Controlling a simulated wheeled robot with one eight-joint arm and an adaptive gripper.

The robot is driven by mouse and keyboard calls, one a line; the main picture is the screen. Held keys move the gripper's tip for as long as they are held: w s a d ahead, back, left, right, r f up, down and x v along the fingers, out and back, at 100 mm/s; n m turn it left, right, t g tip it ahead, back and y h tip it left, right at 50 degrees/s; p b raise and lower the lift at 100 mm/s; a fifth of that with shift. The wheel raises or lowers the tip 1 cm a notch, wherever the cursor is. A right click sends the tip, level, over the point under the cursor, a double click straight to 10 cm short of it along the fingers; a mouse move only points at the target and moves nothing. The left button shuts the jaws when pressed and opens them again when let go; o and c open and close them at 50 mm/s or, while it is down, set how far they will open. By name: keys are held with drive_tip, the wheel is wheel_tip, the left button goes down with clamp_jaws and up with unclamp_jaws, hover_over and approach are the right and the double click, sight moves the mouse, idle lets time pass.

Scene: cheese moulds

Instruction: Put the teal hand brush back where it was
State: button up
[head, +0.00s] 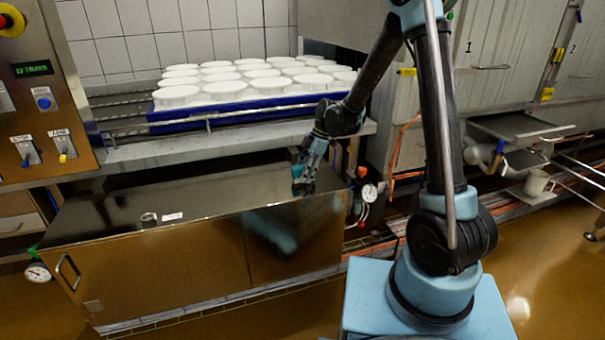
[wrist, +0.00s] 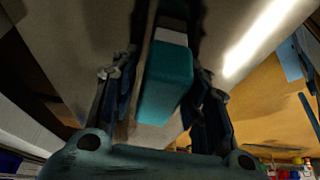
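The teal hand brush (wrist: 167,82) is a blocky teal piece between the two dark fingers of my gripper (wrist: 165,45) in the wrist view. In the head view my gripper (head: 304,182) points down at the right end of the dark, shiny top of a low steel cabinet (head: 200,198). Only a small teal patch shows there among the fingers. I cannot tell whether the brush touches the cabinet top.
A small metal ring-like part (head: 149,219) and a white label (head: 172,216) lie on the cabinet top, which is otherwise clear. Behind it, a blue tray (head: 220,120) holds several white moulds (head: 178,96).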

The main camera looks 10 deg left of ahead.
idle(0.3)
drive_tip(key=v, duration=1.2)
drive_tip(key=s+d+r+m+t, duration=0.1)
drive_tip(key=s+d+r+m, duration=0.15)
drive_tip(key=d, duration=0.25)
drive_tip(key=s+d+r+m, duration=0.1)
drive_tip(key=d+r+m, duration=0.15)
drive_tip(key=d, duration=0.35)
drive_tip(key=s+d+m+t+h, duration=0.1)
drive_tip(key=s+d+m+t, duration=0.1)
drive_tip(key=s+d+m, duration=0.7)
drive_tip(key=s+d+f+m+h, duration=0.1)
drive_tip(key=s+d+f+m, duration=0.2)
drive_tip(key=s+d+m, duration=0.2)
drive_tip(key=s+d+f+m+t+h, duration=0.1)
drive_tip(key=s+d+f+m, duration=0.3)
drive_tip(key=s+d, duration=0.4)
drive_tip(key=d+m+h, duration=0.1)
drive_tip(key=d, duration=0.1)
drive_tip(key=shift+d+f+t, duration=0.2)
drive_tip(key=shift+d+t, duration=0.1)
drive_tip(key=shift+d, duration=0.05)
drive_tip(key=shift+s, duration=0.1)
